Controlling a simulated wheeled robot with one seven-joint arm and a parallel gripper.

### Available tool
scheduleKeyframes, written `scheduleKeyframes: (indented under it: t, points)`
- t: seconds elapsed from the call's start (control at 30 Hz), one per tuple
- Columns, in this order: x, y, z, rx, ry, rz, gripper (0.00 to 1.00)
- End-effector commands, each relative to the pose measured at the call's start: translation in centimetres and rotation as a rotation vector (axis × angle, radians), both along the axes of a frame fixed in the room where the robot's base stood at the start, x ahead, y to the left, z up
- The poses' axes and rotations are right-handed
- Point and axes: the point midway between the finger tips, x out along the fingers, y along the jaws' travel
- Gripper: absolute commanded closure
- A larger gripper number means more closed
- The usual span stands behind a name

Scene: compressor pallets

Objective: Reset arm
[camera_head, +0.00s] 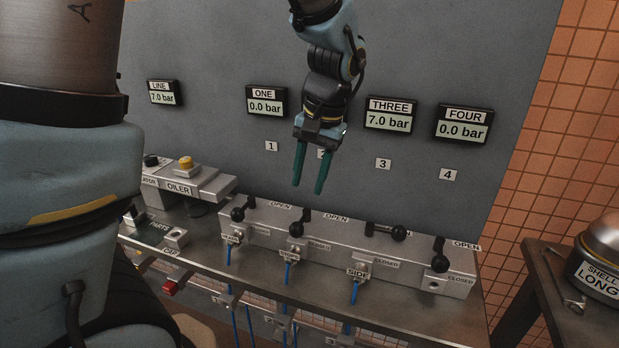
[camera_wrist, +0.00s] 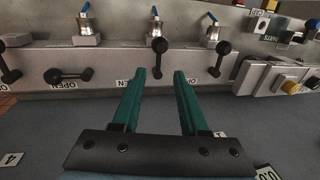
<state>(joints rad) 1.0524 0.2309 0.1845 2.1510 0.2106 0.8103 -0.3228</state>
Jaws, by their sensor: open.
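My gripper (camera_head: 308,188) hangs in front of the grey panel, its two green fingers apart and pointing down. Nothing is between the fingers. It is above the valve block (camera_head: 340,250), clear of the levers. In the wrist view the fingers (camera_wrist: 159,74) point toward the block, near the second lever (camera_wrist: 160,45). The third lever (camera_head: 385,231) lies sideways, its knob to the right. The first lever (camera_head: 240,210), the second and the fourth lever (camera_head: 439,252) have their knobs down toward the front.
The line display (camera_head: 162,93) and the THREE display (camera_head: 389,115) read 7.0 bar. The ONE display (camera_head: 267,100) and FOUR display (camera_head: 463,124) read 0.0 bar. My arm hides any display between ONE and THREE. An oiler unit (camera_head: 185,182) stands left; a side table (camera_head: 560,300) stands right.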

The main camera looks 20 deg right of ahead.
Motion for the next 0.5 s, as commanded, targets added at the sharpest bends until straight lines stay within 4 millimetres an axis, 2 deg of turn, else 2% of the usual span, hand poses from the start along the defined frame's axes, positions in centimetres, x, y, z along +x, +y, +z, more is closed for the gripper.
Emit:
scheduleKeyframes:
  t: [0.13, 0.5]
  points:
    - [-0.09, -0.09, 0.59, 0.001, 0.001, 0.000, 0.56]
    - [-0.10, -0.07, 0.60, 0.001, 0.001, 0.000, 0.56]
